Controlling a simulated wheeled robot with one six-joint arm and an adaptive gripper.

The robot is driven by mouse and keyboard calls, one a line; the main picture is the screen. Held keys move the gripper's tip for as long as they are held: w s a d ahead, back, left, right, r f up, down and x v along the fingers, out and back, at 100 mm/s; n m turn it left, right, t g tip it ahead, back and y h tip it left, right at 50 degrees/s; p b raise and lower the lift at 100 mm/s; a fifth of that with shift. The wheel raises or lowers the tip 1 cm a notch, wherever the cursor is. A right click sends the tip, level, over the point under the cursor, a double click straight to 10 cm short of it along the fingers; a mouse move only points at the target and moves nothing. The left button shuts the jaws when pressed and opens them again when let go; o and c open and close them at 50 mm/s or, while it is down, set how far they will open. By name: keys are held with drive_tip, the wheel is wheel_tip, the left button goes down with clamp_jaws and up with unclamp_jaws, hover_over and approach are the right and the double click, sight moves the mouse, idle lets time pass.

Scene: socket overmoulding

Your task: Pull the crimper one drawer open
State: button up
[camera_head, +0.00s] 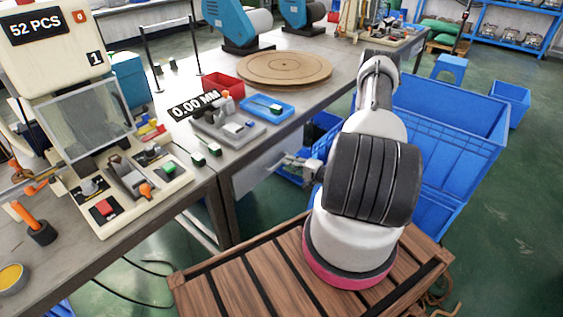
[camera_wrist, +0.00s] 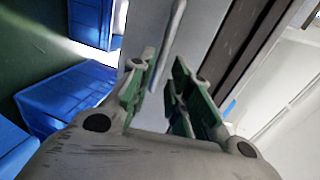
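The drawer front (camera_head: 262,172), a grey panel, hangs under the edge of the workbench in the head view, and it looks shut. In the wrist view, the grey drawer front (camera_wrist: 205,30) carries a slim bar handle (camera_wrist: 175,35). My gripper (camera_wrist: 164,68) is open, its green-padded fingers on either side of the handle's near end. I cannot tell whether either pad touches it. In the head view my gripper (camera_head: 287,161) is close to the drawer front, partly hidden by my arm.
The workbench (camera_head: 190,125) carries a "52 PCS" machine (camera_head: 60,45), a "0.00 MM" gauge, a red bin (camera_head: 223,86) and a blue tray (camera_head: 266,107). Blue crates (camera_head: 450,120) stand right of my arm. A slatted wooden platform (camera_head: 250,285) lies below it.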

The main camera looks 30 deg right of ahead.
drive_tip(key=x, duration=0.5)
drive_tip(key=shift+c, duration=0.3)
clamp_jaws()
